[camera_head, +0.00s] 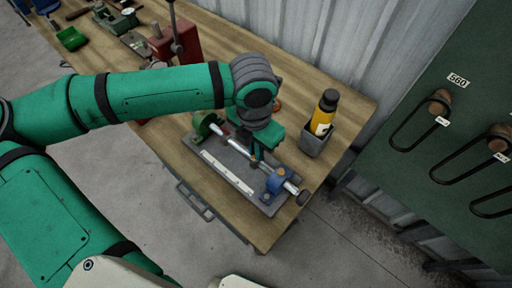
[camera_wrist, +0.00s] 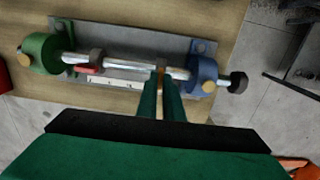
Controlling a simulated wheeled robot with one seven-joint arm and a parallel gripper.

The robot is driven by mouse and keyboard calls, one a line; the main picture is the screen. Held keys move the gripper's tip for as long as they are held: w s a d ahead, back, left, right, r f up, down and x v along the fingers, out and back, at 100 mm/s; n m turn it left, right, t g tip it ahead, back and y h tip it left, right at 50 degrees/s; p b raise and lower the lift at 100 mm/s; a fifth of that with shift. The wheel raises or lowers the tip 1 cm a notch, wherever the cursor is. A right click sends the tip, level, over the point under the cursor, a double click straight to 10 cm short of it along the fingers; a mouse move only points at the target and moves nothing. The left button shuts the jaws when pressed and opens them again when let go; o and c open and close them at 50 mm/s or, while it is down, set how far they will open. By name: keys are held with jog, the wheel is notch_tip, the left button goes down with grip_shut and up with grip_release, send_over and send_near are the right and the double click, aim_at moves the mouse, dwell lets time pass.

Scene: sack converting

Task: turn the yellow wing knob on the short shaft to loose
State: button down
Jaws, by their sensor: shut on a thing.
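A shiny short shaft (camera_wrist: 125,65) runs between a green block (camera_wrist: 42,54) at the left and a blue block (camera_wrist: 202,75) at the right in the wrist view. My gripper (camera_wrist: 160,82) reaches over the shaft near the blue block. Its fingers are shut on a small part there. A yellow-orange sliver, the yellow wing knob (camera_wrist: 160,70), shows between the fingertips; most of it is hidden. In the head view my gripper (camera_head: 258,155) points down at the shaft, and the knob is hidden.
A brown collar with a red piece (camera_wrist: 95,62) sits on the shaft. A dark end knob (camera_wrist: 238,82) sticks out past the blue block. The fixture's grey plate (camera_head: 235,172) lies on the wooden bench. A grey cup with a yellow bottle (camera_head: 322,115) stands close behind, right.

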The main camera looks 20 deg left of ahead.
dwell(0.3)
jog(key=c, duration=1.9)
grip_release()
jog(key=shift+r, duration=0.1)
notch_tip(320, 180, up, 11)
jog(key=shift+s, duration=0.2)
jog(key=shift+a+f, duration=0.15)
jog(key=shift+f, duration=0.05)
